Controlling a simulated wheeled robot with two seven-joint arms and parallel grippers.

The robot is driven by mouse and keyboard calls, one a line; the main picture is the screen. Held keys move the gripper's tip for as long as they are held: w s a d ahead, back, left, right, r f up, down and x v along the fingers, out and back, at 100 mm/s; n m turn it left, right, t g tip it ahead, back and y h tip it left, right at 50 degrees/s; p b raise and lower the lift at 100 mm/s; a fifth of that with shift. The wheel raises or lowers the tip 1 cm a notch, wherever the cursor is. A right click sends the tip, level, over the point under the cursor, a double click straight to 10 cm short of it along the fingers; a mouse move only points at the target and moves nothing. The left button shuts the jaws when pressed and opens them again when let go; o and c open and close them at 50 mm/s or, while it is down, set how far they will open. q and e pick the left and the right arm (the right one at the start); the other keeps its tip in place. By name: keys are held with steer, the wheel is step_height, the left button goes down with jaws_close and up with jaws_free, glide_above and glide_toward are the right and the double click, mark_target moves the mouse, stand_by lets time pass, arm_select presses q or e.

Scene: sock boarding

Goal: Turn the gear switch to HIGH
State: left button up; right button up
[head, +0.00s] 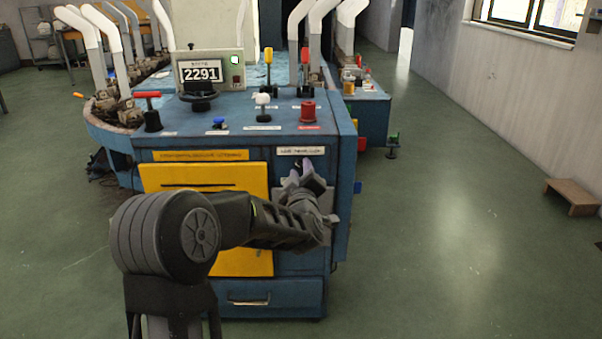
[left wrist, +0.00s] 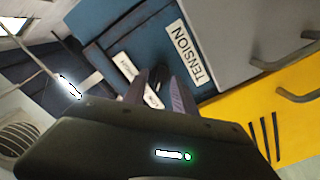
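The blue machine (head: 215,125) stands in front of me. My left arm reaches to the right part of its front panel. My left gripper (head: 301,172) is at that panel, just below a white label (head: 302,150) too small to read. In the left wrist view, the gripper's two fingers (left wrist: 160,88) are apart and point at the panel. A small dark knob (left wrist: 160,72), perhaps the gear switch, shows between the fingertips; I cannot tell if they touch it. Its setting is hidden. My right gripper is not in view.
A "TENSION" label (left wrist: 188,54) is beside the fingers. The yellow door (head: 190,178) and a drawer (head: 250,299) with a handle are on the machine's front. A red knob (head: 307,111), levers and a "2291" display (head: 202,74) are on top.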

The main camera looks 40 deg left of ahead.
arm_select(q)
jaws_close()
stand_by(0.3)
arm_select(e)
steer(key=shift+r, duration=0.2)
arm_select(q)
steer(key=m+p, duration=0.2)
steer(key=m, duration=0.1)
steer(key=shift+r+m, duration=0.1)
steer(key=shift+m, duration=0.2)
steer(key=m+p, duration=0.2)
steer(key=m, duration=0.1)
steer(key=shift+d+m, duration=0.1)
steer(key=shift+m, duration=0.2)
steer(key=m+p, duration=0.4)
steer(key=m, duration=0.2)
steer(key=shift+m+p, duration=1.45)
steer(key=shift+m, duration=0.95)
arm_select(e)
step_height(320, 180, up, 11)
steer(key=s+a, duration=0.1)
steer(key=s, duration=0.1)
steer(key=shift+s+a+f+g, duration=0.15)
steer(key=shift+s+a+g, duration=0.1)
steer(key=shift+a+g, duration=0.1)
